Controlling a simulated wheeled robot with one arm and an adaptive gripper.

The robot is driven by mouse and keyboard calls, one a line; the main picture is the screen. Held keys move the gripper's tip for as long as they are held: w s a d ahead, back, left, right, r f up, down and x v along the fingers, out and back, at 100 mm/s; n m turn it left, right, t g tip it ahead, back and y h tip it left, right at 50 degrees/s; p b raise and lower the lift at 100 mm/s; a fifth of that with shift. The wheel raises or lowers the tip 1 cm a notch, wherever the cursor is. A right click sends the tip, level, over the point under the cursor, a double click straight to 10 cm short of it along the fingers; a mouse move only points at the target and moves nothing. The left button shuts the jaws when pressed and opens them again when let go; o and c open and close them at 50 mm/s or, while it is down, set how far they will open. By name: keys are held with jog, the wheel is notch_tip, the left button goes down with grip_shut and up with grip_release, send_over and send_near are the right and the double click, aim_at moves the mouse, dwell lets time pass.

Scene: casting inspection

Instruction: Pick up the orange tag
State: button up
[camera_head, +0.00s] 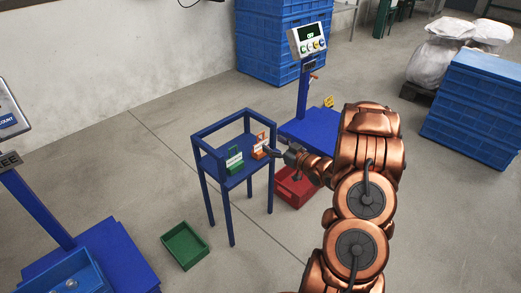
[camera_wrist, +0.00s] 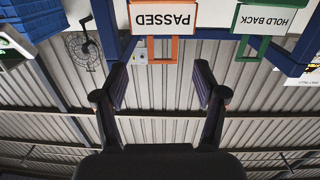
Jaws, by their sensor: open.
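The orange tag (camera_head: 258,152) stands on the small blue stand (camera_head: 241,178), at the right of its shelf. In the wrist view, upside down, the tag reads PASSED (camera_wrist: 165,18) and its orange loop points between my fingers. A green tag (camera_head: 234,163) stands to its left in the head view; it reads HOLD BACK (camera_wrist: 268,19) in the wrist view. My gripper (camera_head: 271,152) is close beside the orange tag on its right; in the wrist view my gripper (camera_wrist: 162,84) is open and empty, with the tag beyond the fingertips.
A green tray (camera_head: 185,245) and a red box (camera_head: 295,187) are on the floor by the stand. A blue scale with a display (camera_head: 308,40) stands behind; another blue scale (camera_head: 104,255) is at left. Blue crates (camera_head: 478,108) are stacked right. The blue stand's top rails surround the tags.

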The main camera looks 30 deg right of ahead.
aim_at(261, 144)
jog(key=shift+t+y, duration=0.3)
jog(key=shift+t, duration=0.1)
jog(key=shift+r+b+x, duration=0.1)
jog(key=shift+b+x, duration=0.5)
jog(key=shift+x, duration=1.2)
jog(key=shift+r+b+x, duration=0.15)
jog(key=shift+b+x, duration=0.45)
jog(key=shift+x, duration=1.2)
jog(key=shift+a, duration=0.1)
jog(key=shift+c, duration=0.2)
jog(key=c, duration=1.2)
